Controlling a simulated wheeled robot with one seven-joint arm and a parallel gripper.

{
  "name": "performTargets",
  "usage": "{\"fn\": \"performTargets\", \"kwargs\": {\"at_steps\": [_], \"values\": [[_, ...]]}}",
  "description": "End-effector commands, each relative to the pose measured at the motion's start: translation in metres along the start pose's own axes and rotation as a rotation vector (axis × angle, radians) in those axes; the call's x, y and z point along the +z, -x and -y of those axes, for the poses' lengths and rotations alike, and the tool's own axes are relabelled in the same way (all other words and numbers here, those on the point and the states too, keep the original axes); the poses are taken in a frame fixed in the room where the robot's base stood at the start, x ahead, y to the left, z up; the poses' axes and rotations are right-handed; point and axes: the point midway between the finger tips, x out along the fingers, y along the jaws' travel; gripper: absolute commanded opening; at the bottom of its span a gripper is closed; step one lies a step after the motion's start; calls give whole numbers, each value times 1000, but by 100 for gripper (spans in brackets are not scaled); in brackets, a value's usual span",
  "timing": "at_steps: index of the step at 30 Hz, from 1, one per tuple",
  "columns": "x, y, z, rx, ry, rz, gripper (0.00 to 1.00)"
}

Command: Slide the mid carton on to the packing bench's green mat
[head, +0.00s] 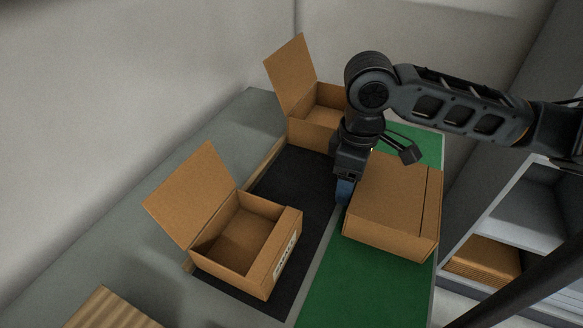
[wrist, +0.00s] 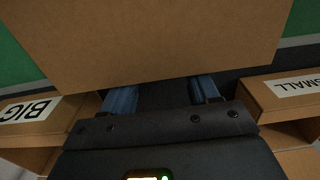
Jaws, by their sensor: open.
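The mid carton (head: 392,203) is a shut brown box whose own label is out of sight. It sits on the green mat (head: 350,285) of the bench, its left side close to the grey strip beside the black mat. It fills the top of the wrist view (wrist: 160,40). My gripper (head: 343,191) is low at the carton's left side, with its blue fingers apart and nothing between them. In the wrist view my gripper (wrist: 162,95) has both fingertips at the carton's near edge; I cannot tell whether they touch it.
An open carton labelled SMALL (head: 262,262) stands front left, partly on the black mat (head: 300,185). An open carton labelled BIG (wrist: 45,118) stands behind, at the back (head: 297,133). Shelves (head: 520,215) are right of the bench. The front of the green mat is clear.

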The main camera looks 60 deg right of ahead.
Motion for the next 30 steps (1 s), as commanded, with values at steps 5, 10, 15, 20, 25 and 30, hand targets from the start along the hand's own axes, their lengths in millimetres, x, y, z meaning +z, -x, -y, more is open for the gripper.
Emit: {"fn": "performTargets", "kwargs": {"at_steps": [5, 10, 15, 20, 25, 30], "values": [[-9, 1, 0, -1, 1, -1, 60], [-12, 5, 0, 0, -1, -1, 60], [-12, 26, 0, 1, -1, -1, 60], [-11, 48, 0, 0, 0, -1, 60], [-11, 69, 0, 0, 1, -1, 60], [-11, 71, 0, 0, 0, 0, 60]]}}
